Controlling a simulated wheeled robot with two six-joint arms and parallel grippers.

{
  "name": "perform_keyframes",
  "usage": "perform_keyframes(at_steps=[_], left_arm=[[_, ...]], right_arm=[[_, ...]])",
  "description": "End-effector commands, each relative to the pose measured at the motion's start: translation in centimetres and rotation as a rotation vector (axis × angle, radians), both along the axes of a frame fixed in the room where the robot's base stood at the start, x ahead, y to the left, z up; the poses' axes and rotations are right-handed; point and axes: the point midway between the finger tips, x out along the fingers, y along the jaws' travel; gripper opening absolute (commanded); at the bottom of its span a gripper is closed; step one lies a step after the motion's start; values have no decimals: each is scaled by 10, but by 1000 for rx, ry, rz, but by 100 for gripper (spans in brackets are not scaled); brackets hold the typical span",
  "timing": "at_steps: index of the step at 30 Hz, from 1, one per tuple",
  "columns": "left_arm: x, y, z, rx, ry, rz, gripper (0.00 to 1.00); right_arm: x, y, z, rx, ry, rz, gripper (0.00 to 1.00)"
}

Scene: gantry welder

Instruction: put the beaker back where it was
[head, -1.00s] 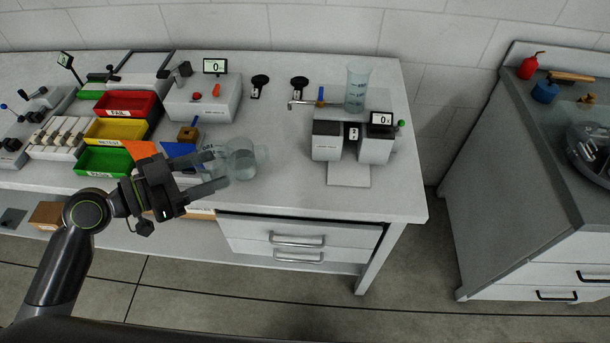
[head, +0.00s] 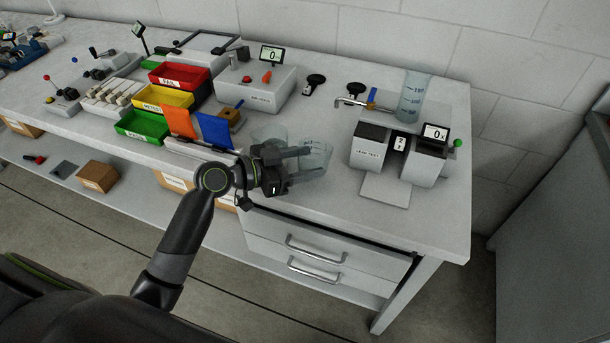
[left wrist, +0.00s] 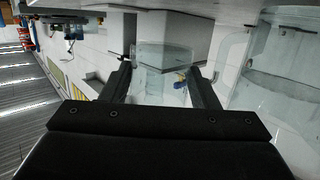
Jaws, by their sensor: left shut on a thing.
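My left gripper (head: 318,163) is shut on a clear glass beaker (head: 317,153), held between the fingertips near the bench's front edge. This beaker also shows between the fingers in the left wrist view (left wrist: 160,60). Whether its base touches the bench is hard to tell. A second clear glass vessel (head: 268,134) is just behind the gripper, partly hidden by it; a large glass vessel also shows close at the right in the left wrist view (left wrist: 285,75). My right gripper is not in view.
A leak tester (head: 370,155) with a tall graduated vessel (head: 411,98) stands to the right. Red, yellow and green bins (head: 143,125), orange and blue flags (head: 213,130) and a grey device (head: 255,88) are to the left. Bench top (head: 425,215) is clear at front right.

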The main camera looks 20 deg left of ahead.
Motion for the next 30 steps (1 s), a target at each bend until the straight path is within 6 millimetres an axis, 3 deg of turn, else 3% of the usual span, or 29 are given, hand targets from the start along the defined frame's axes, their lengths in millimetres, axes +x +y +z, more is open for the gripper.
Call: perform_keyframes(at_steps=[9, 21, 22, 27, 30], left_arm=[[0, 0, -38, -1, 1, 0, 30], [0, 0, -44, 0, -1, 0, 30], [0, 0, -43, 0, -1, 0, 56], [0, 0, -42, 1, -1, 0, 76], [0, 0, -42, 1, -1, 0, 76]], right_arm=[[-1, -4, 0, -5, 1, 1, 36], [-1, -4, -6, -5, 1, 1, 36], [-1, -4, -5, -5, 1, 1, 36], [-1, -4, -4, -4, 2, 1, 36], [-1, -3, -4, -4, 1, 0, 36]])
